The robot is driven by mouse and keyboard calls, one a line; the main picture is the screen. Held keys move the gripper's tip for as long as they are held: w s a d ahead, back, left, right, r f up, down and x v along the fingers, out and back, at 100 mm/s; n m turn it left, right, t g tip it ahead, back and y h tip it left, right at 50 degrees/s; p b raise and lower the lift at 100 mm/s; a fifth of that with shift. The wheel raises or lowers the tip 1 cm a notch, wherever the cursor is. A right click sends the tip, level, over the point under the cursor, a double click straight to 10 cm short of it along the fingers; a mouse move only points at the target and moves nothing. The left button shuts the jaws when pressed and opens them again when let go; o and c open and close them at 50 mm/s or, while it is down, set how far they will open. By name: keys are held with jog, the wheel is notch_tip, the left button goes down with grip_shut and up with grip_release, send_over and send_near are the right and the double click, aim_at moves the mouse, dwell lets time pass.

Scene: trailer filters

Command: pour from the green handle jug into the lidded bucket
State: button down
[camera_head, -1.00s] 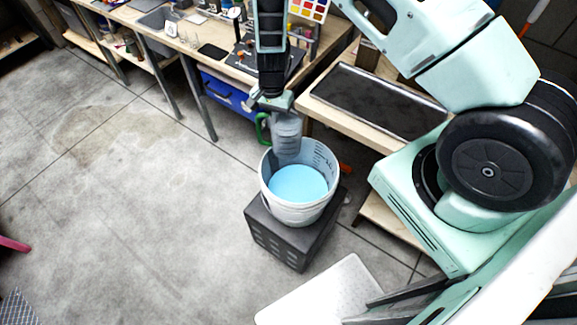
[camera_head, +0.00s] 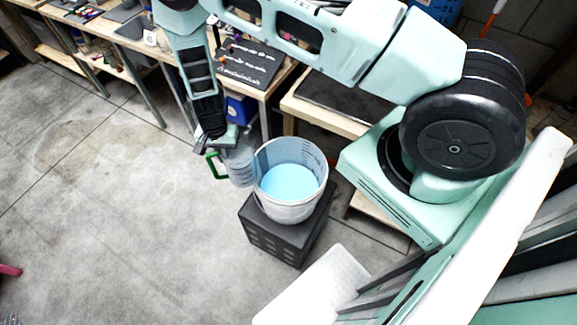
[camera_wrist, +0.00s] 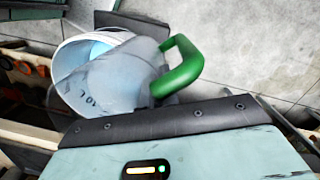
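The clear grey jug (camera_head: 240,167) with a green handle (camera_head: 213,165) hangs just left of the bucket in the head view, close to its rim. My gripper (camera_head: 222,143) is above it and appears shut on its upper part; the finger contact is hidden. In the wrist view the jug (camera_wrist: 110,82) lies ahead of my gripper, its green handle (camera_wrist: 182,68) to the right. The white bucket (camera_head: 290,210) stands upright with its top open and light blue contents inside; no lid shows on it. In the wrist view its rim (camera_wrist: 118,33) shows behind the jug.
The bucket stands on a dark box (camera_head: 272,238). A workbench (camera_head: 275,82) with a dark tray runs behind, and a lower table (camera_head: 325,118) is at the right. A white panel (camera_head: 318,288) is in front.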

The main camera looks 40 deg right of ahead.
aim_at(240, 151)
jog(key=shift+d, duration=0.1)
jog(key=d+y+b, duration=0.1)
jog(key=y+b, duration=0.1)
jog(key=b, duration=0.1)
jog(key=s+d+t+y+b, duration=0.1)
jog(key=b, duration=0.2)
jog(key=shift+d+r+t+y, duration=0.2)
jog(key=shift+t+y, duration=0.1)
jog(key=shift+y, duration=0.1)
jog(key=d+f+y+b, duration=0.1)
jog(key=b, duration=0.2)
jog(key=shift+s+f, duration=0.2)
jog(key=shift+s+d+t+y+b, duration=0.1)
jog(key=shift+d+t+y+b, duration=0.25)
jog(key=shift+b, duration=0.4)
jog(key=shift+a+r, duration=0.1)
jog(key=shift+r, duration=0.3)
jog(key=shift+s+d, duration=0.1)
jog(key=shift+d, duration=0.2)
jog(key=shift+d+y, duration=0.1)
jog(key=shift+y, duration=0.35)
